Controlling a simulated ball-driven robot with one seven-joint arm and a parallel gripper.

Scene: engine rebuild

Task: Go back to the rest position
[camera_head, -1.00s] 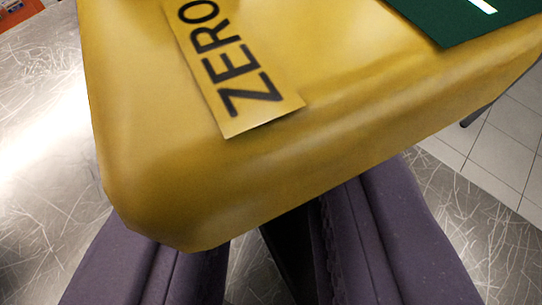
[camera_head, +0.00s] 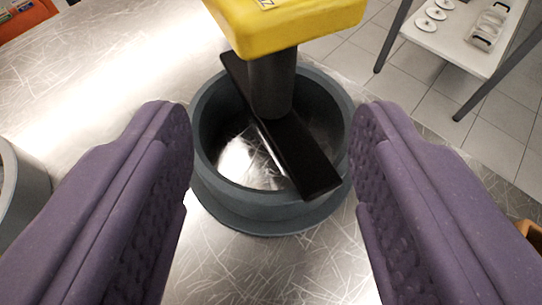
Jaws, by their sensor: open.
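My gripper (camera_head: 270,150) shows as two purple padded fingers spread wide at the left and right of the camera view. It is open, with nothing held between the fingers. Beyond and between the fingertips is a yellow tool (camera_head: 290,25) with a black shaft and a flat black foot (camera_head: 300,155). The foot lies across a dark grey ring-shaped holder (camera_head: 265,212) on the metal table. The top of the yellow tool is cut off by the picture's edge.
The scratched metal table (camera_head: 110,75) is mostly bare. A grey round container (camera_head: 25,190) is partly in view at left, and an orange-red object (camera_head: 25,18) at top left. A white side table (camera_head: 455,40) with metal parts stands at top right over a tiled floor.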

